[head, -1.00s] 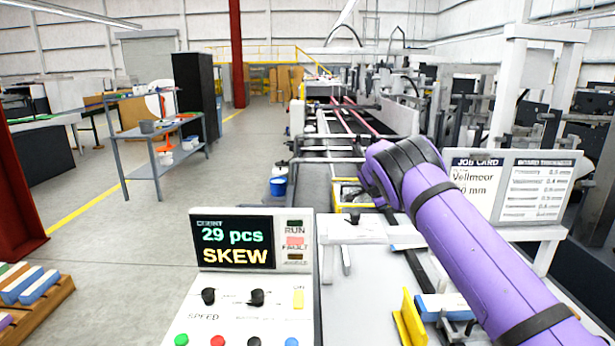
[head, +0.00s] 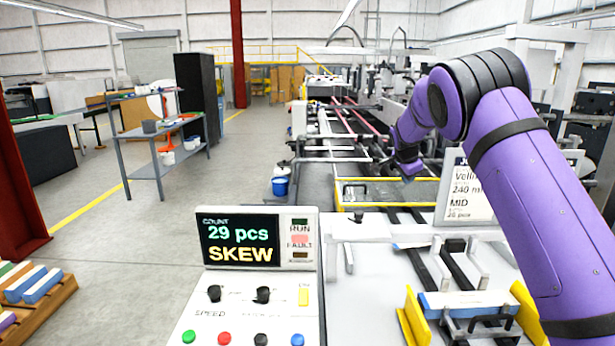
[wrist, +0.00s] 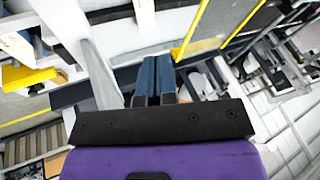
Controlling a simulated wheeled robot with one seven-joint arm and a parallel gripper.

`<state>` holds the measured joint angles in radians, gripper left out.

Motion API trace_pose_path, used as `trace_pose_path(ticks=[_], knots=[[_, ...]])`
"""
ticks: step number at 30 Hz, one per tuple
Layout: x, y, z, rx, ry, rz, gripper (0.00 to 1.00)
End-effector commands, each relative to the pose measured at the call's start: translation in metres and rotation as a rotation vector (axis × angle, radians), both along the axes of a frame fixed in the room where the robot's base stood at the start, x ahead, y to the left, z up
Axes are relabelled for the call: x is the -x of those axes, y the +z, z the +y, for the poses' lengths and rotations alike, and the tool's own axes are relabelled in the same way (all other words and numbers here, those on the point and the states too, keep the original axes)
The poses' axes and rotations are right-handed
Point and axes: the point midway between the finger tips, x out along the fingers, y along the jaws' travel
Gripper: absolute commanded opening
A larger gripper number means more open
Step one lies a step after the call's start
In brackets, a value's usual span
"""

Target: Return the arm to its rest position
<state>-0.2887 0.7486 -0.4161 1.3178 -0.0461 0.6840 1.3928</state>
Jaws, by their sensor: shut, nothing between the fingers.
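My purple arm reaches up from the lower right in the head view and bends over the machine. My gripper (head: 408,176) hangs at the end of the forearm, above the machine bed and left of the job card board (head: 467,192). In the wrist view the two blue fingers (wrist: 155,80) lie side by side, closed, with nothing seen between them. The fingertips appear clear of the machine parts behind them.
The control panel (head: 255,262) reads 29 pcs and SKEW. A yellow-edged frame (head: 385,207) lies below the gripper. Open floor is at left.

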Motion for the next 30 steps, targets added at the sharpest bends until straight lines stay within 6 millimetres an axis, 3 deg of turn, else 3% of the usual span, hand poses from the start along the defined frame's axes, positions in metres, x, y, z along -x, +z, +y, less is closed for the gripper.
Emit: trace_pose_path(ticks=[1, 6, 15, 21, 30], knots=[[0.014, 0.018, -0.005, -0.010, 0.019, 0.006, 0.00], [0.062, 0.064, -0.016, -0.026, 0.107, 0.039, 0.00], [0.158, 0.130, -0.023, -0.038, 0.298, 0.080, 0.00], [0.227, 0.162, -0.021, -0.029, 0.441, 0.095, 0.00], [0.338, 0.190, -0.013, 0.019, 0.670, 0.109, 0.00]])
